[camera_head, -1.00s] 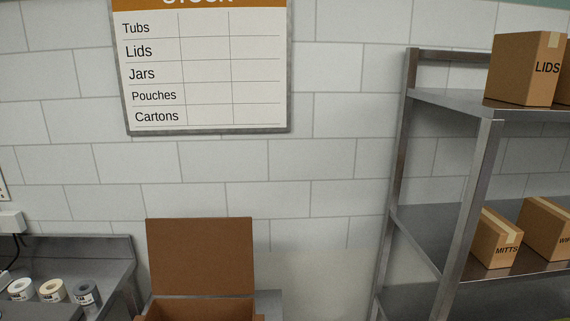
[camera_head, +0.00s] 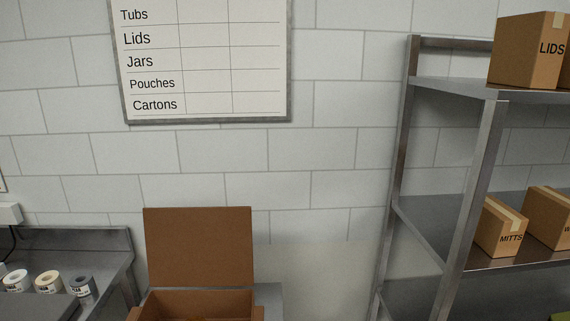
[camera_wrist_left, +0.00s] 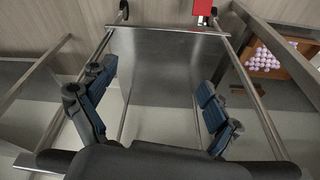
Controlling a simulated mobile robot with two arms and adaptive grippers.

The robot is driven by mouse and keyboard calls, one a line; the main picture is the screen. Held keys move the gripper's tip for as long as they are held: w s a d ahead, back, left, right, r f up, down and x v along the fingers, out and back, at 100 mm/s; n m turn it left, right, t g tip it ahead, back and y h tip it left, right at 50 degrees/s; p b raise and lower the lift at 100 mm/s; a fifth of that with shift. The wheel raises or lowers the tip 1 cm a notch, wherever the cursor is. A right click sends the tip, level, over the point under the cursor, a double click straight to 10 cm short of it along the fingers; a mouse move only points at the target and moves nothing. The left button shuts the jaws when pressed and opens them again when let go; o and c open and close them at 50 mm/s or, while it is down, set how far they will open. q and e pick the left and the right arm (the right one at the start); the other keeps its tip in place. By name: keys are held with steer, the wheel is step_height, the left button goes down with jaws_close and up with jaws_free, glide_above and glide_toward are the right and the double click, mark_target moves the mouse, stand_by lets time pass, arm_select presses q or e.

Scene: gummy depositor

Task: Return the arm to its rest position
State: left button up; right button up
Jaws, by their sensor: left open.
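My left gripper (camera_wrist_left: 150,105) shows in the left wrist view with its two blue-padded fingers spread wide apart. It is open, and nothing is between the fingers. Behind the fingers is a grey metal surface (camera_wrist_left: 165,65) with metal rails along its sides. Neither gripper shows in the head view. My right gripper is in no view.
In the head view an open cardboard box (camera_head: 198,247) stands at the bottom centre. A metal shelf (camera_head: 440,90) with labelled cartons is on the right. A steel counter (camera_head: 95,240) with several rolls is at left. A stock board (camera_head: 205,60) hangs on the wall.

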arm_select(q)
steer(key=s+f+b, duration=0.1)
steer(key=s+f, duration=0.2)
steer(key=f, duration=0.6)
steer(key=s+f+b, duration=0.2)
steer(key=s+f, duration=0.1)
steer(key=f, duration=0.5)
steer(key=s+a+f+g+b, duration=0.1)
steer(key=s+a+f+b, duration=0.1)
steer(key=s+f, duration=1)
steer(key=shift+s+a+f+g+b, duration=0.25)
steer(key=shift+s+a+g+b, duration=0.05)
steer(key=shift+s+a, duration=0.3)
steer(key=shift+w, duration=0.1)
